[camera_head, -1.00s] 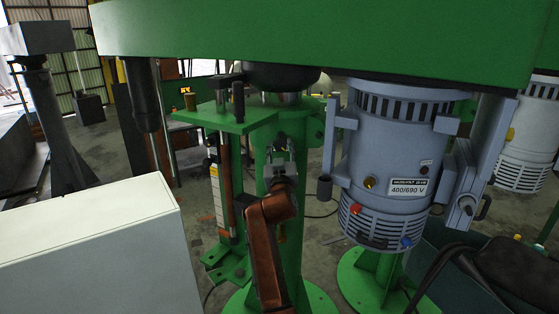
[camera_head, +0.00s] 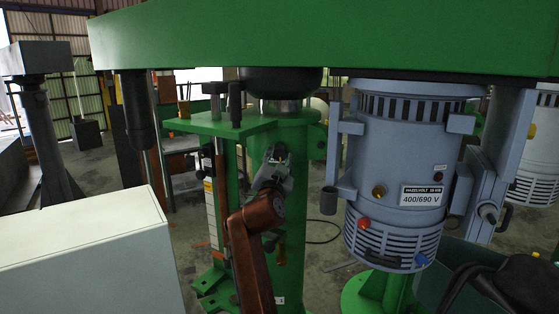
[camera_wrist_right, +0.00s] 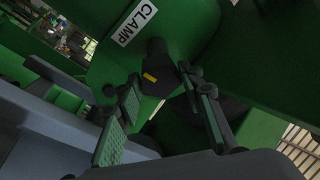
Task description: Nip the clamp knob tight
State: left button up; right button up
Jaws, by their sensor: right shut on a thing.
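The clamp knob (camera_wrist_right: 153,66) is a dark knob with a yellow mark, on a green surface beside a white CLAMP label (camera_wrist_right: 137,22) in the right wrist view. My right gripper (camera_wrist_right: 160,78) has its two green-padded fingers on either side of the knob and is shut on it. In the head view my right gripper (camera_head: 276,158) is at the front of the green column (camera_head: 292,215), under the large green beam (camera_head: 320,38). The knob cannot be made out there. My left gripper is not in view.
A grey-blue motor (camera_head: 400,170) hangs to the right of my right gripper. A green bracket plate (camera_head: 215,125) with dark posts juts out to its left. A white cabinet (camera_head: 90,260) fills the lower left. The beam overhead limits room above.

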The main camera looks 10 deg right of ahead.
jog(key=shift+w+a+f, duration=0.1)
jog(key=shift+a+f, duration=0.15)
jog(key=shift+f, duration=0.05)
jog(key=o, duration=1.1)
jog(key=shift+w+a, duration=0.1)
jog(key=shift+o, duration=0.3)
jog(key=shift+d+r, duration=0.2)
jog(key=shift+d, duration=0.1)
jog(key=shift+s+a+f, duration=0.1)
jog(key=shift+s+a, duration=0.15)
jog(key=shift+s, duration=0.1)
jog(key=v, duration=1.1)
jog(key=shift+s, duration=0.25)
jog(key=shift+d, duration=0.1)
